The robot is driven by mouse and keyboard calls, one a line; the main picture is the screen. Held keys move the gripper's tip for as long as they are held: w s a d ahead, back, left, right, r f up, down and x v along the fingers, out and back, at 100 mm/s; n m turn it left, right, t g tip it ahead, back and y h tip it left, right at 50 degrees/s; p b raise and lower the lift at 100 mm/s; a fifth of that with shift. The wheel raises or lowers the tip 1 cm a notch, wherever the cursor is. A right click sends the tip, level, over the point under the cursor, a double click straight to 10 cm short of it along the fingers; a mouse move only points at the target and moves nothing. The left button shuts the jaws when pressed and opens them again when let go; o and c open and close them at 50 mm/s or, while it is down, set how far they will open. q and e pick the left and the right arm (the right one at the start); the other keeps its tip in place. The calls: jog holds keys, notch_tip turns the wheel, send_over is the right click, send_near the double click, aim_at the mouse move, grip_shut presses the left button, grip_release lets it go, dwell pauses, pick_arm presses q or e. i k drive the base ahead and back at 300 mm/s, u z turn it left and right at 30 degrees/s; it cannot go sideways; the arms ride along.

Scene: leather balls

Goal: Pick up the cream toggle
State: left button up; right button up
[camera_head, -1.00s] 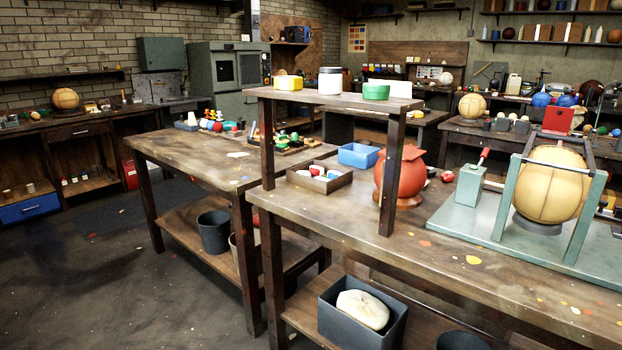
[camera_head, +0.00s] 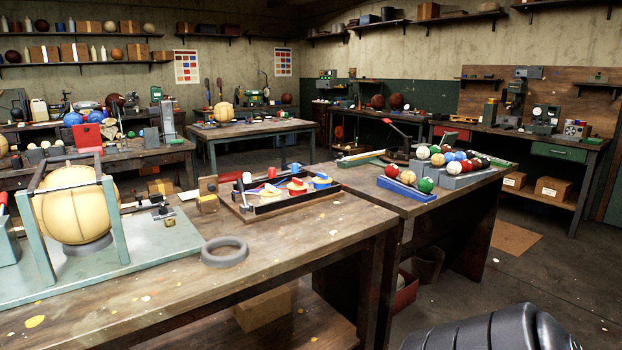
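I cannot pick out a cream toggle for sure in the head view. The cream ball (camera_head: 76,205) sits in the green metal frame (camera_head: 118,222) on the near bench at left. A dark tray (camera_head: 262,206) on the same bench holds small red, blue, white and cream pieces, too small to tell apart. Neither of my grippers shows in this view.
A grey ring (camera_head: 225,252) lies on the near bench (camera_head: 300,244), with bare top around it. Open floor (camera_head: 540,290) lies at right.

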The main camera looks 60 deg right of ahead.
aim_at(247, 179)
jog(key=z, duration=1.6)
